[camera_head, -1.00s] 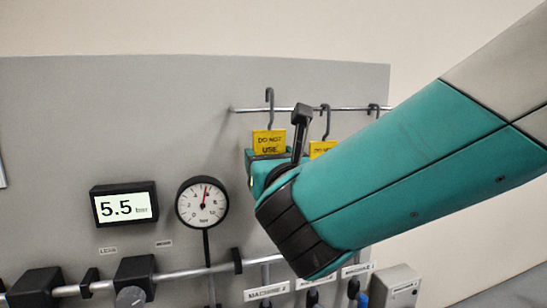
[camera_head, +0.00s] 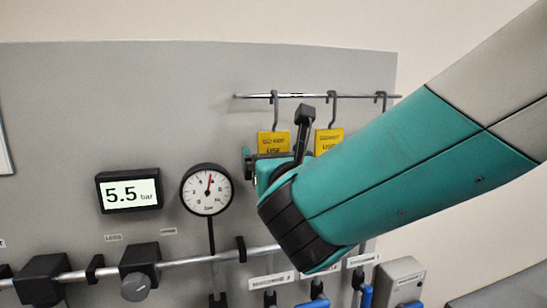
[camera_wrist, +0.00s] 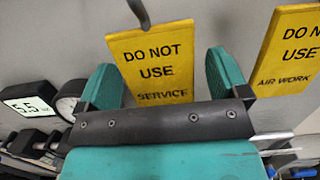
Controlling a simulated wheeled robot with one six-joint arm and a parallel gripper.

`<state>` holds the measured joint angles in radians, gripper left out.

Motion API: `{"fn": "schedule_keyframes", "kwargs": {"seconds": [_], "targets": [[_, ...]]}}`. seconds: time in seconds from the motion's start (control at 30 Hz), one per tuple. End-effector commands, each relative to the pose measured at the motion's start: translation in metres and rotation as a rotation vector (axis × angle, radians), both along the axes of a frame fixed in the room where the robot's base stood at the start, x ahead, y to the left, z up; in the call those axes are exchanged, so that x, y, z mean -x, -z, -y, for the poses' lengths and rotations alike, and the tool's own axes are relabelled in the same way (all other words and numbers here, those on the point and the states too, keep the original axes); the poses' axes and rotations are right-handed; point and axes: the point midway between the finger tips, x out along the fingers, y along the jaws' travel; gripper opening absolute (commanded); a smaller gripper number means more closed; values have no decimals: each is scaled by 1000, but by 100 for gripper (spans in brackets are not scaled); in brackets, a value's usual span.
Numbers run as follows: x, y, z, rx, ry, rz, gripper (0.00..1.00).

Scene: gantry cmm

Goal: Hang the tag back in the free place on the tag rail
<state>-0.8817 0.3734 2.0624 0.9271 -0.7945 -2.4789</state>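The yellow tag (camera_head: 273,142), marked "DO NOT USE", hangs by its dark hook at the left part of the tag rail (camera_head: 248,96) in the head view. The hook top appears level with the rail. In the wrist view the tag (camera_wrist: 150,62) reads "DO NOT USE SERVICE", and its hook runs out of the top of the picture. My gripper (camera_head: 266,161) is at the tag's lower part. In the wrist view its two teal fingers (camera_wrist: 165,82) stand apart on either side of the tag, with a visible gap on the right. The tag's lower edge is partly hidden.
A second yellow tag (camera_head: 328,140) hangs just right, close to my gripper; it also shows in the wrist view (camera_wrist: 290,50). A third hook (camera_head: 380,99) is farther right. A pressure display (camera_head: 129,195), a dial gauge (camera_head: 206,190) and a pipe (camera_head: 190,262) are lower left.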

Motion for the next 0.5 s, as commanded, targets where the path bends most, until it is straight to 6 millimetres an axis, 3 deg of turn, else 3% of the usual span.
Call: {"fn": "schedule_keyframes", "kwargs": {"seconds": [0.3,0.5], "targets": [[3,1,0,-1,-1,0,93],[30,10,8,-2,-4,1,93]]}}
